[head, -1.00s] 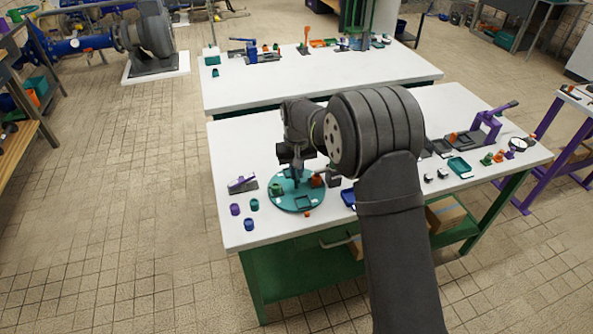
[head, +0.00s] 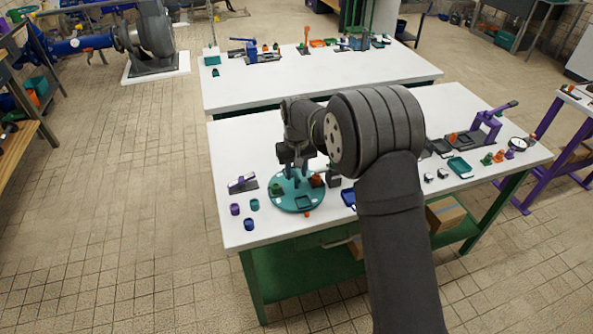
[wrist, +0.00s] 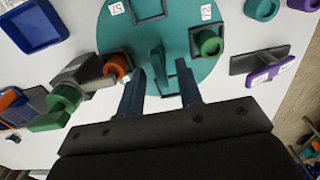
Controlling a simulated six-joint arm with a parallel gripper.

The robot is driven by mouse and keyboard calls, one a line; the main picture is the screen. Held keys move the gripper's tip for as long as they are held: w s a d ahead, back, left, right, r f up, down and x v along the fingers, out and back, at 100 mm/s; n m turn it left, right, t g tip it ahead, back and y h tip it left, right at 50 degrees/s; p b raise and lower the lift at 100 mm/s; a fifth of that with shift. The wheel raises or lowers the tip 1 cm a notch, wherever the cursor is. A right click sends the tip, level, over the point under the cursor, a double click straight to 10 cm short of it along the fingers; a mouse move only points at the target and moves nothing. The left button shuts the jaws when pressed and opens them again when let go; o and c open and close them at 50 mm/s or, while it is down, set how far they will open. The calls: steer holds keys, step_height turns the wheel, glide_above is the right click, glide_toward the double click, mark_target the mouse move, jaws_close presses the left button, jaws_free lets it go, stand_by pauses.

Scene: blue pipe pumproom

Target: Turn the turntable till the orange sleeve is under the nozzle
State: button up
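The turntable is a round teal disc (head: 297,205), and it also fills the top middle of the wrist view (wrist: 180,75). The orange sleeve (wrist: 118,68) stands on a dark square base at its left edge in the wrist view and shows in the head view (head: 316,181). A green sleeve (wrist: 210,43) stands across from it. A grey and green fixture (wrist: 75,88), perhaps the nozzle's stand, is beside the orange sleeve; whether its tip is above the sleeve I cannot tell. My gripper (wrist: 160,92) is open, its fingers either side of an upright teal post (wrist: 157,62), apparently not touching it.
A purple-and-grey piece (head: 242,183) and several small cups (head: 249,224) lie left of the turntable. A blue tray (head: 349,198) is close on its right.

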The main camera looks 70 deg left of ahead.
mark_target(297, 174)
step_height(297, 174, up, 17)
steer(key=shift+r, duration=0.15)
stand_by(0.5)
step_height(297, 174, down, 18)
steer(key=shift+r, duration=0.25)
steer(key=shift+r, duration=0.1)
stand_by(0.4)
